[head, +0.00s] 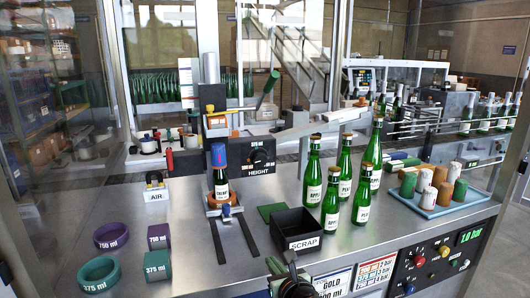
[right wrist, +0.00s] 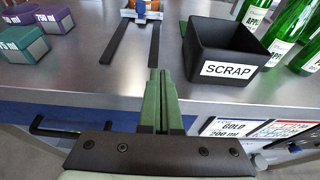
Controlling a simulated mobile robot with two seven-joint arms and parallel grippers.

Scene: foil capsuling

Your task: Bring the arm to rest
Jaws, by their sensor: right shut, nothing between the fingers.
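My right gripper (head: 277,265) is shut and empty, low at the front edge of the bench in the head view. In the right wrist view its green fingers (right wrist: 155,82) lie together, with nothing between them, pointing over the bench edge. They are left of the black SCRAP bin (right wrist: 228,52) and apart from it. The SCRAP bin also shows in the head view (head: 303,244). My left gripper is not in view.
Several green bottles (head: 333,200) stand right of the bin. A blue tray (head: 428,208) holds coloured capsules. Purple and teal containers (head: 99,274) sit at left. Bare bench lies between them and the machine.

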